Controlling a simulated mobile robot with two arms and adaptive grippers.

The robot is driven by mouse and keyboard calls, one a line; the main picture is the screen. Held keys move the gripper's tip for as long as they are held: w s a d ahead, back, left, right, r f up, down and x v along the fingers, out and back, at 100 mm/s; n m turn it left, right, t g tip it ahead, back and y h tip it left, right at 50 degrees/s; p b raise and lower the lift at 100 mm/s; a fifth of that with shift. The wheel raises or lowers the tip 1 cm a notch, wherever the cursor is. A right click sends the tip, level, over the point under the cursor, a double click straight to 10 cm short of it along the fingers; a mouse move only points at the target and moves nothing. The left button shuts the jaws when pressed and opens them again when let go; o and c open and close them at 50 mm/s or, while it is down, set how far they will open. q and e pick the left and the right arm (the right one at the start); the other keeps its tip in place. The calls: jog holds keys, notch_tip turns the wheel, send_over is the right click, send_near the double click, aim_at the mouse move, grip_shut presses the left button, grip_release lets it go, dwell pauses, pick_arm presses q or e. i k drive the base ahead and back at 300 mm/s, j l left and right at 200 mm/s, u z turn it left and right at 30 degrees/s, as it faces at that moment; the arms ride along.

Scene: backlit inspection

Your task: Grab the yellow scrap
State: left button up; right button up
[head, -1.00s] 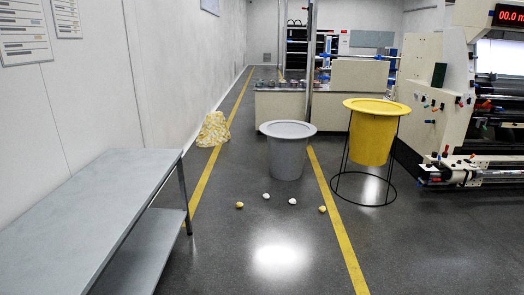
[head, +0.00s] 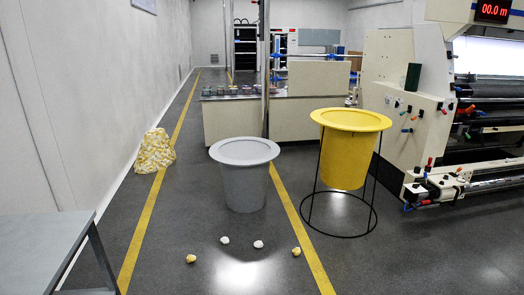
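Two small yellow scraps lie on the dark floor in the head view. One yellow scrap (head: 191,259) is at the left end of a loose row of scraps. The other yellow scrap (head: 296,251) is at the right end, beside the yellow floor line. Two white scraps, one left (head: 225,240) and one right (head: 258,244), lie between them. Neither of my grippers shows in this view.
A grey bin (head: 245,190) stands behind the scraps. A yellow bin (head: 345,160) on a black wire stand is to its right. A grey table (head: 38,252) is at the left, a patterned sack (head: 155,153) by the wall, a machine (head: 440,110) at right. Floor before the scraps is clear.

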aim_at(296, 251)
jog(key=i+l+z, duration=0.15)
jog(key=i+z, duration=0.2)
jog(key=i, duration=0.4)
jog(key=i+j+z, duration=0.1)
jog(key=i+z, duration=0.25)
jog(key=i, duration=0.4)
jog(key=i+l+u, duration=0.3)
jog(key=i+u, duration=0.2)
jog(key=i+l+u, duration=0.75)
jog(key=l+u, duration=0.2)
jog(key=l, duration=0.15)
